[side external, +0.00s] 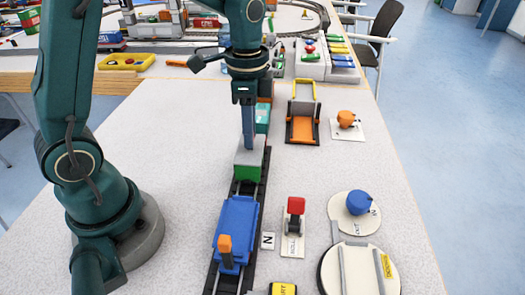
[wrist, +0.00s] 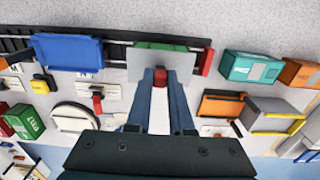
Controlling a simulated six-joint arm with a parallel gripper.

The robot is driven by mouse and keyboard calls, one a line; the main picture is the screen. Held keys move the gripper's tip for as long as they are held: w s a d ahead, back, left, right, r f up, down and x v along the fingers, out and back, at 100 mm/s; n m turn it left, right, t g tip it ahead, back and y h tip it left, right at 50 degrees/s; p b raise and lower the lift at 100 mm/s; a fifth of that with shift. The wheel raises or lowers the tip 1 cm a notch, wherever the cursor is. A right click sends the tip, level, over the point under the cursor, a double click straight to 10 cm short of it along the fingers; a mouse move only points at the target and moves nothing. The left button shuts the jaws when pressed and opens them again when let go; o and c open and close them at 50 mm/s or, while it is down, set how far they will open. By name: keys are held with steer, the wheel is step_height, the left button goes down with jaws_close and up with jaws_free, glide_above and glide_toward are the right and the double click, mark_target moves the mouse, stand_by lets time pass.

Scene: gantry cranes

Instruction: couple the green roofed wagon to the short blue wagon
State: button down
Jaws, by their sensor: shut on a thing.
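The green roofed wagon (side external: 246,173) has a light grey roof and is at the track, beyond the short blue wagon (side external: 237,222). In the wrist view the green wagon (wrist: 150,45) shows mostly as its grey roof, with the blue wagon (wrist: 68,52) to its left. A gap shows between the two wagons. My gripper (wrist: 160,78) is shut on a small red knob over the green wagon's roof. In the side view my gripper (side external: 249,143) comes straight down on the roof. I cannot tell whether its wheels touch the rails.
The dark track (side external: 212,277) runs along the table. A red-topped lever (side external: 295,207) and a round turntable (side external: 330,275) stand right of it. Teal (wrist: 252,67) and orange (wrist: 300,73) boxy vehicles lie beyond the green wagon. A blue knob (side external: 358,202) stands on a pale disc.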

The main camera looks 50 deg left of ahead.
steer(key=shift+s+d, duration=1.15)
steer(key=shift+d, duration=0.15)
steer(key=c, duration=0.7)
jaws_free()
steer(key=shift+r, duration=3.55)
steer(key=shift+a, duration=0.1)
steer(key=s+n+t, duration=0.2)
steer(key=s+n, duration=0.2)
steer(key=s+n+t, duration=0.3)
steer(key=s+n, duration=0.2)
steer(key=shift+s+t, duration=0.1)
steer(key=shift+t, duration=0.2)
